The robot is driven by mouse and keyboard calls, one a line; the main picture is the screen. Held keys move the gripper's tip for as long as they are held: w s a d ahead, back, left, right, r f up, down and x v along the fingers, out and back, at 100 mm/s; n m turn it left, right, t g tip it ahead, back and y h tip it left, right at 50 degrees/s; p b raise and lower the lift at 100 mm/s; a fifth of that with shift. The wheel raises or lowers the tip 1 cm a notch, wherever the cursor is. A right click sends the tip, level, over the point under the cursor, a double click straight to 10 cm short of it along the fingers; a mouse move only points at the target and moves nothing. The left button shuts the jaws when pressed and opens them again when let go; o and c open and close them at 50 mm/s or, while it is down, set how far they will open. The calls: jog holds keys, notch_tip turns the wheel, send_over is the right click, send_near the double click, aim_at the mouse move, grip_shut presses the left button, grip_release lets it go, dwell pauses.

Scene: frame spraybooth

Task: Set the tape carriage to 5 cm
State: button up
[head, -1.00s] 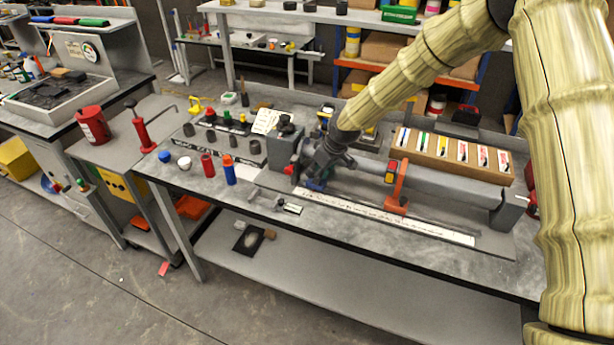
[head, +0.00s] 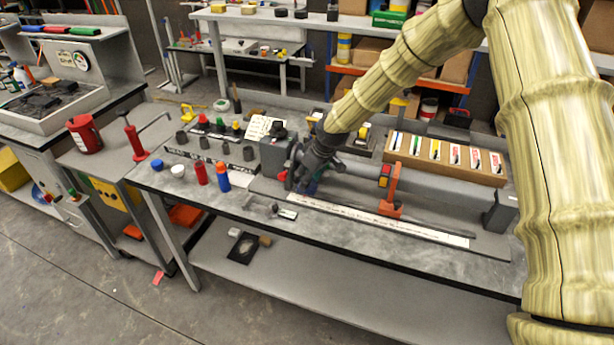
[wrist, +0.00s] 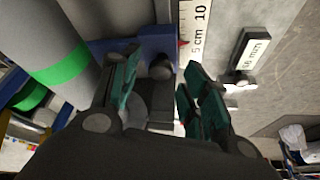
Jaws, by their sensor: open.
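A blue carriage (wrist: 148,42), which I take to be the tape carriage, sits beside a white printed scale (wrist: 194,38) in the wrist view. A small red pointer (wrist: 183,43) at its edge lies close to the "5 cm" mark. A dark rounded knob (wrist: 160,67) stands in front of the blue part. My gripper (wrist: 160,82) is open, with its teal-padded fingers on either side of the knob; contact cannot be told. In the head view my gripper (head: 307,183) is low at the left end of the scale (head: 375,220) and hides most of the blue carriage.
A grey tube with a green band (wrist: 62,66) lies left of the gripper in the wrist view. An orange bracket (head: 390,193) stands farther right along the fixture.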

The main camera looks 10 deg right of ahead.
jog(key=v, duration=1.1)
jog(key=shift+r, duration=0.45)
